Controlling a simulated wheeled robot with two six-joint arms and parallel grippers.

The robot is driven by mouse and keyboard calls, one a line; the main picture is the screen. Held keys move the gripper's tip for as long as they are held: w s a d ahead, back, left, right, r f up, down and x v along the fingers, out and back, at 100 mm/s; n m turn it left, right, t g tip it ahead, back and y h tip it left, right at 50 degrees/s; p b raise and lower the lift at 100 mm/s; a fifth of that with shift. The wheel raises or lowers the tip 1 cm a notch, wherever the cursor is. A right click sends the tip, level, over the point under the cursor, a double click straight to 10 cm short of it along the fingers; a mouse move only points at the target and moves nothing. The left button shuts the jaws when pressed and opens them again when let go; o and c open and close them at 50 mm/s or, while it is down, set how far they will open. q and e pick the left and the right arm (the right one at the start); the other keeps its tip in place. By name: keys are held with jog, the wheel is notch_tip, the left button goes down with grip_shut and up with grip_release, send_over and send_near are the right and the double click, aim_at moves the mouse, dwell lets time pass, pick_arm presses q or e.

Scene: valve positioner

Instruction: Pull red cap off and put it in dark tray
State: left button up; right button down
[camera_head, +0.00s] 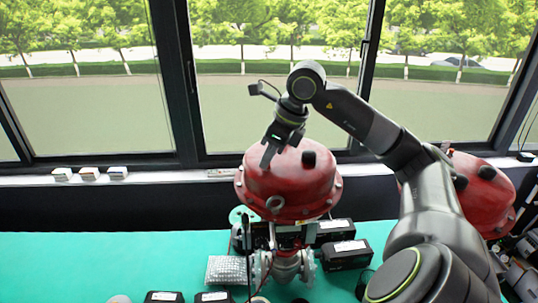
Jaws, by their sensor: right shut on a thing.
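My right gripper (269,157) hangs in front of the large red dome (300,182) of the valve assembly, fingers pointing down. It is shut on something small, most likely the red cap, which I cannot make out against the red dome. Whether the cap is still seated or free does not show. The dome sits on a metal valve body (287,266) on the green table. I cannot pick out a dark tray for certain. My left gripper is not in view.
Black boxes with white labels stand right of the valve (347,254) and at the table's front edge (164,297). A grey bubbly pack (227,269) lies left of the valve. A second red dome (484,194) stands right, partly behind my arm. The green table (90,262) is clear at left.

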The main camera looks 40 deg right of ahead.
jog(key=shift+r, duration=1.1)
dwell(1.0)
jog(key=shift+r, duration=1.95)
